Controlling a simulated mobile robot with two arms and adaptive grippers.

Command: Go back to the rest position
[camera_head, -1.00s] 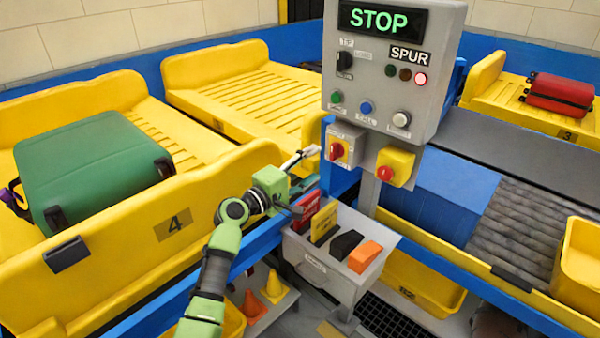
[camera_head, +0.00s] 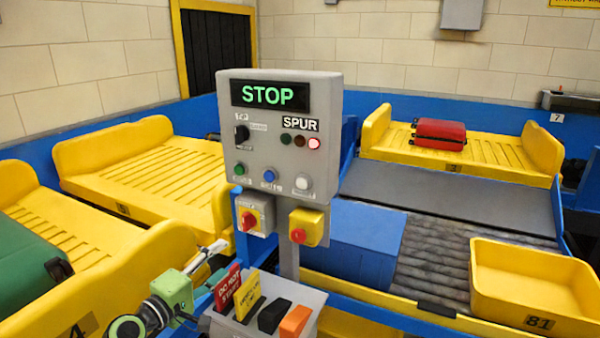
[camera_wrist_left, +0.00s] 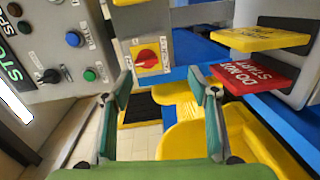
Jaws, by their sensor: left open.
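My left gripper (camera_head: 208,262) is at the bottom left of the head view, beside the tag holder and below the control panel. It also shows in the left wrist view (camera_wrist_left: 163,92), where its two green fingers stand apart with nothing between them. The grey control panel (camera_head: 240,155) has a green STOP display (camera_head: 268,96) and a lit red lamp by SPUR. In the left wrist view, a red rotary switch (camera_wrist_left: 146,57) on a yellow plate lies beyond the fingertips. My right gripper is not in view.
A grey holder (camera_head: 230,328) has a red card (camera_head: 228,288), a yellow card (camera_head: 249,295), a black piece and an orange piece. A red suitcase (camera_head: 438,134) lies on a far yellow tray. A yellow tub (camera_head: 535,321) stands at right. A green suitcase (camera_head: 22,275) is at left.

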